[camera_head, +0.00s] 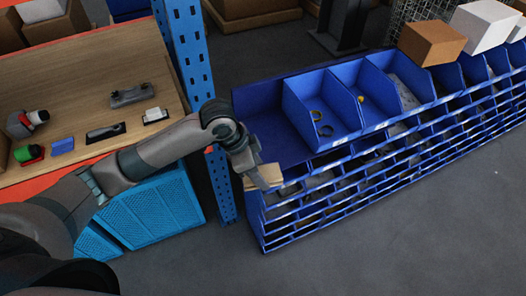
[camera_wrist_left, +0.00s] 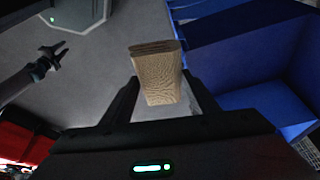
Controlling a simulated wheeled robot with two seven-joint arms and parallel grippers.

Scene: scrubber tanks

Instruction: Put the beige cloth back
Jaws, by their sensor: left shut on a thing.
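The beige cloth (camera_wrist_left: 157,75) is a folded block between the fingers of my left gripper (camera_wrist_left: 160,100) in the left wrist view. In the head view my left gripper (camera_head: 262,180) holds the cloth (camera_head: 263,171) at the near left corner of the blue bin rack (camera_head: 262,215). The gripper is shut on the cloth. The left top part of the rack (camera_head: 268,125) beside it looks empty. My right gripper is not seen in the head view; a dark gripper (camera_wrist_left: 58,50) on an arm shows at the left of the left wrist view.
Open bins with rings (camera_head: 320,120) and boxes (camera_head: 432,42) line the rack. The grey floor in front is clear.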

